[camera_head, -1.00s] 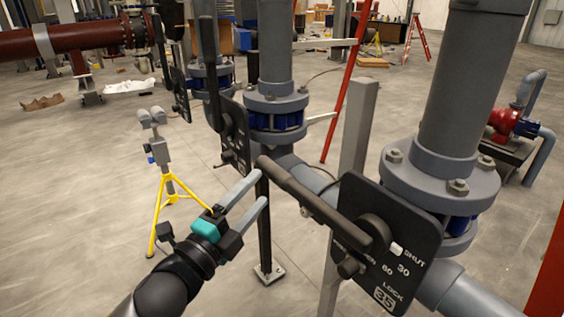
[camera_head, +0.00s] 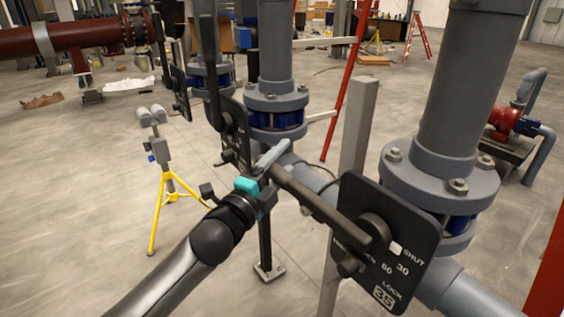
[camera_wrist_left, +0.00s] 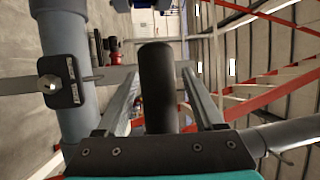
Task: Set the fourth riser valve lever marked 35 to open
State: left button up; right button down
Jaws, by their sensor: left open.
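The black lever (camera_head: 325,210) of the valve marked 35 reaches left from its pivot on the black plate (camera_head: 410,225). The plate carries SHUT, 30, 60, a partly covered word ending in EN, LOCK and a boxed 35. A pale mark by the lever hub lies near SHUT. My left gripper (camera_head: 271,163) is at the lever's free end. In the left wrist view, the rounded dark lever end (camera_wrist_left: 157,85) stands between the two open fingers (camera_wrist_left: 158,100), with a gap on each side. In the head view the lever partly hides the fingers. My right gripper is out of view.
Thick grey flanged riser pipes (camera_head: 462,80) stand behind the plate. Other black valve levers (camera_head: 210,70) stand upright at left. A grey post (camera_head: 352,150) and red bar (camera_head: 347,95) are close behind. A yellow tripod (camera_head: 165,190) stands on open floor at left.

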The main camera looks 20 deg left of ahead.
pick_arm(q)
jog(key=shift+c, duration=0.3)
grip_shut()
dwell(0.3)
dwell(0.8)
